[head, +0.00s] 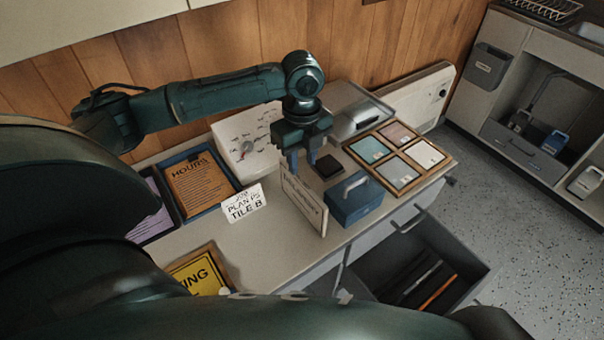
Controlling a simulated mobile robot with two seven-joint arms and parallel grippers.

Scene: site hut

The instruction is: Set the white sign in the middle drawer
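A white sign (303,203) with dark lettering stands upright on the counter, its face towards the front left, close beside the blue box. My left gripper (302,163) points down at the sign's top edge. Its two fingers are visibly apart, and I see no firm grip on the sign. An open grey drawer (478,284) juts out below the counter's front edge, with an orange pencil-like item and dark long items inside. I cannot tell from this view which drawer in the row it is. My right gripper is not in view.
A blue metal box (354,200) with a handle stands right of the sign. A framed tile sampler (447,157), a small white card (245,205), a blue-framed notice (200,185) and a yellow sign (200,274) lie around. A white panel box (245,140) stands behind.

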